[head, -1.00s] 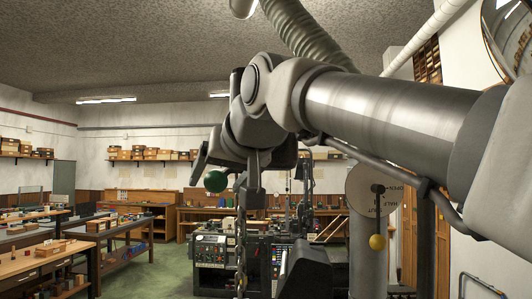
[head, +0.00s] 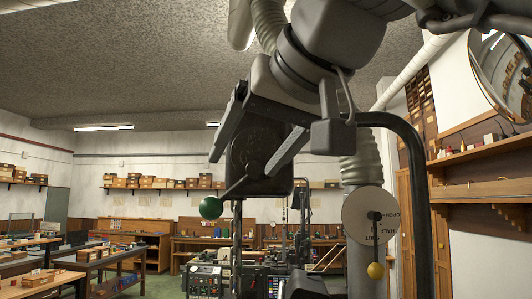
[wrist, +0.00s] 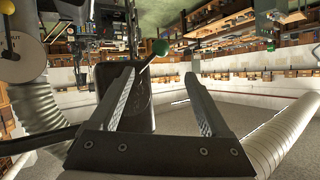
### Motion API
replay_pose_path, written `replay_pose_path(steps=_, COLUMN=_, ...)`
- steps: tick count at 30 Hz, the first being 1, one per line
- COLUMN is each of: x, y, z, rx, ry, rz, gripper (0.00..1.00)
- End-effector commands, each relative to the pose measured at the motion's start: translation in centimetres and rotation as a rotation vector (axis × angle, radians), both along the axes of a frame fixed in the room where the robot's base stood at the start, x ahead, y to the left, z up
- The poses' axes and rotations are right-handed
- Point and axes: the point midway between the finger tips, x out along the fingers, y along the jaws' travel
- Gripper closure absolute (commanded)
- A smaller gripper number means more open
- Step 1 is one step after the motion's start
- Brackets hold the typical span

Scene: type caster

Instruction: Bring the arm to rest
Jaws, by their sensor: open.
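My gripper (head: 243,165) is raised high at the centre of the head view, its two dark fingers spread apart and pointing down and left. In the wrist view my gripper (wrist: 160,75) shows both ribbed fingers apart, with nothing held between them. A dark housing (head: 258,150) with a lever ending in a green ball (head: 211,208) appears beyond the fingers. The green ball also shows in the wrist view (wrist: 160,47), which is upside down. I cannot tell how close the fingers are to the housing. My arm fills the upper right of the head view.
A casting machine (head: 228,277) stands below. Wall shelves (head: 490,190) are at right, workbenches (head: 105,258) at left.

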Motion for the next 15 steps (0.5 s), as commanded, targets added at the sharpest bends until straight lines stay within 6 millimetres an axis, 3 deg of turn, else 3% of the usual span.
replay_pose_path(steps=11, x=0.1, y=0.0, z=-0.1, rx=0.0, ry=0.001, rz=0.0, gripper=0.19)
replay_pose_path(steps=15, x=0.4, y=-0.5, z=-1.6, rx=-0.016, ry=0.02, rz=-0.017, gripper=0.19)
